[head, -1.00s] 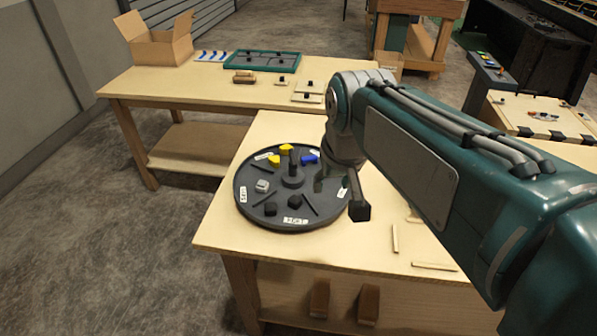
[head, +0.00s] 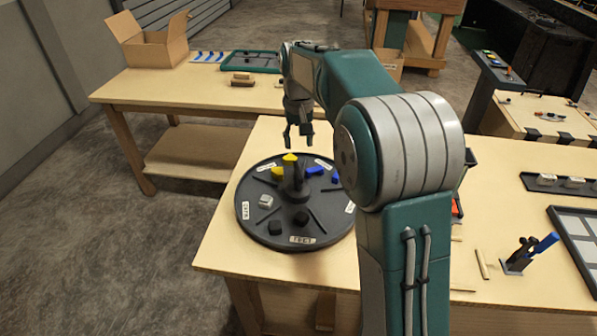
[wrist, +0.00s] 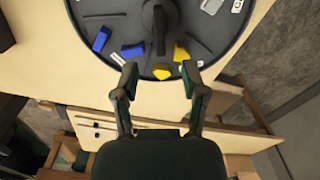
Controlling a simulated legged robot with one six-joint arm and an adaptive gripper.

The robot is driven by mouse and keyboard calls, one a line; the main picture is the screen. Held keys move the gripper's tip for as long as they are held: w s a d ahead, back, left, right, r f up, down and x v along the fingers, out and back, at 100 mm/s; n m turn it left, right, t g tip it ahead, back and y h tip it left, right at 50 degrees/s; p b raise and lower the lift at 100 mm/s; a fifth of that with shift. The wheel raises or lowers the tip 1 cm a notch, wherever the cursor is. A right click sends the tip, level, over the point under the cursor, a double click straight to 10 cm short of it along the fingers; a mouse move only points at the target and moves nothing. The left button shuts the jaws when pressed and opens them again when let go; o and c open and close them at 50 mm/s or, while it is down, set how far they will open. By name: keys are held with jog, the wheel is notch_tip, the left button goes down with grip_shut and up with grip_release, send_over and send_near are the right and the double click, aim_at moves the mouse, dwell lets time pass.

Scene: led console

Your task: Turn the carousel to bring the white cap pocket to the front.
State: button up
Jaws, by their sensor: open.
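The carousel (head: 262,226) is a round dark disc with raised dividers and a central post (head: 298,185), on the near wooden table. The white cap (head: 266,201) lies in a left-hand pocket beside a label that seems to read CAPS (head: 245,210). Two black pieces (head: 275,227) are at the front, behind a label that seems to read FEET (head: 302,240). Yellow pieces (head: 278,172) and blue pieces (head: 314,171) are at the back. My gripper (head: 299,143) is open and empty, pointing down near the disc's far edge. In the wrist view its fingertips (wrist: 159,82) straddle a yellow piece (wrist: 162,72), apparently without contact.
My arm covers the carousel's right edge in the head view. To the right are a blue-handled fixture (head: 518,256), thin wooden sticks (head: 482,264) and a tray (head: 565,185). A second table (head: 150,90) with a cardboard box (head: 150,45) stands behind. The carousel's left side is clear.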

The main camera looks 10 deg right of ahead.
aim_at(299, 173)
notch_tip(299, 173, down, 10)
jog(key=shift+f, duration=0.1)
dwell(0.4)
grip_shut()
